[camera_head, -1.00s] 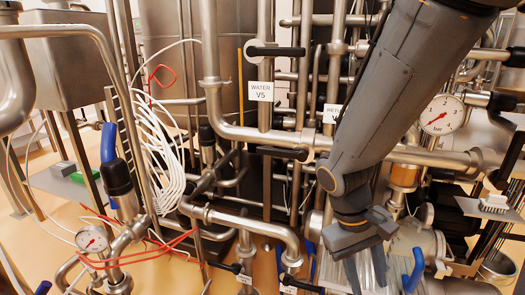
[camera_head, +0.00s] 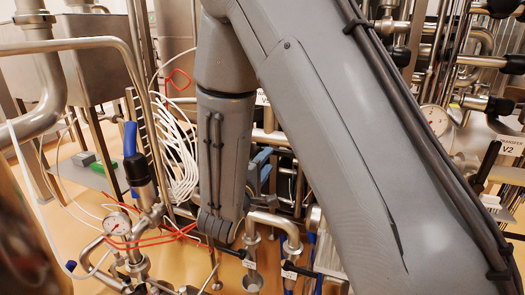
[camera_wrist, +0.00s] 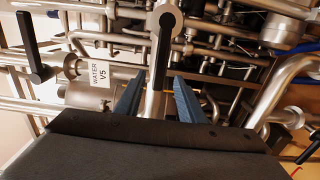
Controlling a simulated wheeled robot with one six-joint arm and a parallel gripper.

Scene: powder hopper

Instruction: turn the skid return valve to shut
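My gripper (camera_wrist: 160,80) is open in the wrist view, its two blue-grey fingers apart with nothing gripped. A valve with a black lever (camera_wrist: 162,50) and a round metal hub lies ahead, in line with the gap between the fingers. The lever runs down the picture from the hub; I cannot tell whether a finger touches it. A second black lever (camera_wrist: 31,45) is at upper left. A white tag reading WATER V5 (camera_wrist: 98,73) sits between the two levers. No tag naming the return valve is readable now. In the head view my arm hides most of this area.
Steel pipes crowd both views. A curved pipe (camera_wrist: 280,85) rises at right in the wrist view. In the head view a gauge (camera_head: 117,223), a blue-handled valve (camera_head: 130,138) and white hoses (camera_head: 180,150) stand left; another gauge (camera_head: 434,120) is at right.

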